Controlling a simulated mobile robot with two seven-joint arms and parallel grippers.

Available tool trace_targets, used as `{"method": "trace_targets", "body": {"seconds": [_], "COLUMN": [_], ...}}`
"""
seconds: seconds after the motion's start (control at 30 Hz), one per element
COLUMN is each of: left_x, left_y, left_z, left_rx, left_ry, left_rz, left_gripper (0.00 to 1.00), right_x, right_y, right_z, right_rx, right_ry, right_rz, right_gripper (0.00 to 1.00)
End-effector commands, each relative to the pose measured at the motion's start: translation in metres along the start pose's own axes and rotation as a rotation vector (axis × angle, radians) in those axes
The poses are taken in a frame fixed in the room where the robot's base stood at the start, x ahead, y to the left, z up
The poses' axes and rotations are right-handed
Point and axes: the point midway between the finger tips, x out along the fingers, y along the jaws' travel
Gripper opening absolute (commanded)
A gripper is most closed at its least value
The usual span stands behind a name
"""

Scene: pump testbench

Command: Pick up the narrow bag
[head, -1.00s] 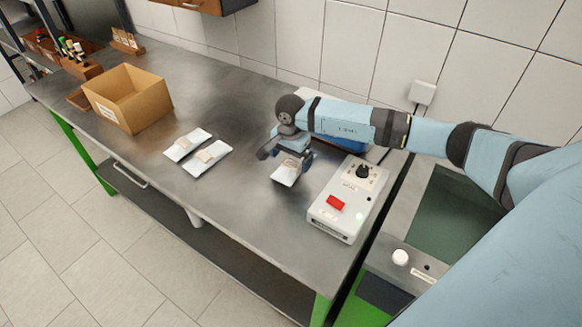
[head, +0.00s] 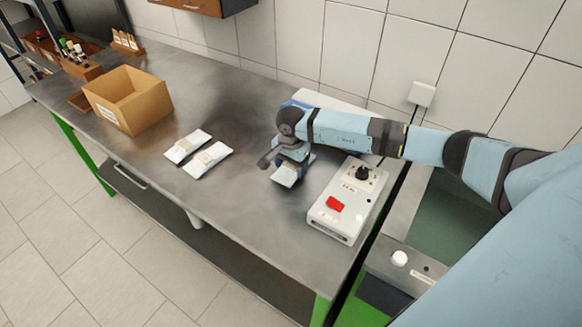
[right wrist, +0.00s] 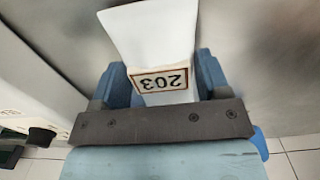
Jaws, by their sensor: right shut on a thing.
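A white bag (head: 284,176) with a label is under my right gripper (head: 291,163) on the steel bench, left of the white control box. In the right wrist view the same bag (right wrist: 150,32) lies between the two blue fingers of my right gripper (right wrist: 163,80), its label reading 203. The gripper is shut on it. I cannot tell whether the bag still touches the bench. Two more white bags, one (head: 184,145) and another (head: 209,160), lie side by side farther left. My left gripper is not in view.
The white control box (head: 341,208) with a red switch and black knob stands close on the right. An open cardboard box (head: 140,112) stands on the left of the bench (head: 235,215). Bare bench lies between the bags and along the front edge.

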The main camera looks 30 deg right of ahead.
Motion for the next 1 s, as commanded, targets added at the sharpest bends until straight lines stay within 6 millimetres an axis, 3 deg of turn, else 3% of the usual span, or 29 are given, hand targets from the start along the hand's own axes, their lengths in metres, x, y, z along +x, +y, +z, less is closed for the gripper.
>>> {"method": "trace_targets", "body": {"seconds": [0.27,0.73,0.9,1.0], "left_x": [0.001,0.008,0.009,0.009], "left_y": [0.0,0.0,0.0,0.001], "left_z": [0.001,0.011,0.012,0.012], "left_rx": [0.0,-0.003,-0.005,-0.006], "left_ry": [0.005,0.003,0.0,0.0], "left_rz": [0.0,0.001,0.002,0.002], "left_gripper": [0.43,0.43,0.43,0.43], "right_x": [-0.034,-0.161,-0.187,-0.188], "right_y": [-0.001,-0.001,-0.001,-0.001], "right_z": [-0.001,-0.001,0.0,-0.001], "right_rx": [-0.001,0.0,-0.001,-0.001], "right_ry": [0.003,0.003,0.001,-0.002], "right_rz": [-0.004,-0.005,-0.003,-0.001], "right_gripper": [0.36,0.36,0.36,0.36]}}
